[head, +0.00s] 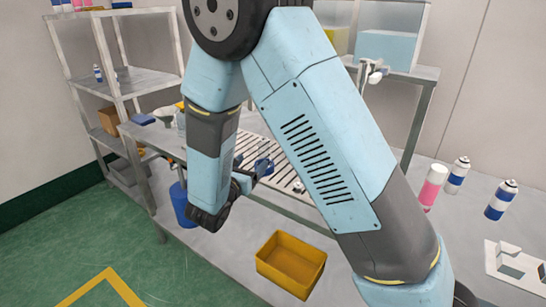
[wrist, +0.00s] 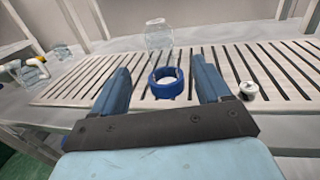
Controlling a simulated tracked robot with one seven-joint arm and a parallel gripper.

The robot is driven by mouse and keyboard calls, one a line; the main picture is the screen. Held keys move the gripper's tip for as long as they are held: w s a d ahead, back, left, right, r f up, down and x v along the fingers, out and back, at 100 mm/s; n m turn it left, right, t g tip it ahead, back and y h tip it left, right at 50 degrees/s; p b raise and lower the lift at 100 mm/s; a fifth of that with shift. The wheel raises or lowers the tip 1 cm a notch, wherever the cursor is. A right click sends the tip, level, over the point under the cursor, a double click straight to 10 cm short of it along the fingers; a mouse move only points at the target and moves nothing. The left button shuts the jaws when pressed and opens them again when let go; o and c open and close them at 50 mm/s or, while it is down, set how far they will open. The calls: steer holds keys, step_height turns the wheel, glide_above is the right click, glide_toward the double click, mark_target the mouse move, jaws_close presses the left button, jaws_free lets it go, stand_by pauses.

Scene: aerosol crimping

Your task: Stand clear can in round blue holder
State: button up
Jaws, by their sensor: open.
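The round blue holder (wrist: 155,90) is a ring standing on the slatted surface. In the wrist view it appears between the fingers of my gripper (wrist: 163,85), beyond them. A clear can (wrist: 158,36) stands upright behind the holder, apart from it. The holder's opening looks empty. My gripper is open, with nothing between its fingers that I can see held. In the head view my gripper (head: 256,165) reaches low over the slatted bench, partly hidden by my arm. I cannot make out the clear can there.
A white round part (wrist: 249,90) lies right of the holder on the slatted surface (wrist: 285,75). Another clear vessel (wrist: 34,70) stands at far left. A yellow bin (head: 291,264) is at the front, and spray cans (head: 501,199) stand at right.

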steer(key=s+d+r+m+g+h, duration=0.1)
steer(key=s+d+r+m+g, duration=0.3)
steer(key=d, duration=0.4)
steer(key=s+d+r+m+g+h, duration=0.1)
steer(key=d+r+m+g, duration=0.25)
steer(key=d+m, duration=0.3)
steer(key=s+d+r+m+g+h, duration=0.1)
steer(key=s+d+r+m+g, duration=0.3)
steer(key=d, duration=0.4)
steer(key=s+d+r+m+y, duration=0.2)
steer(key=s+r+m+y, duration=0.2)
steer(key=s+m, duration=0.4)
steer(key=s+d+r+m+t+y, duration=0.1)
steer(key=s+d+r+m+y, duration=0.1)
steer(key=s+r+m+y, duration=0.2)
steer(key=s+m+y, duration=0.3)
steer(key=s+m, duration=0.1)
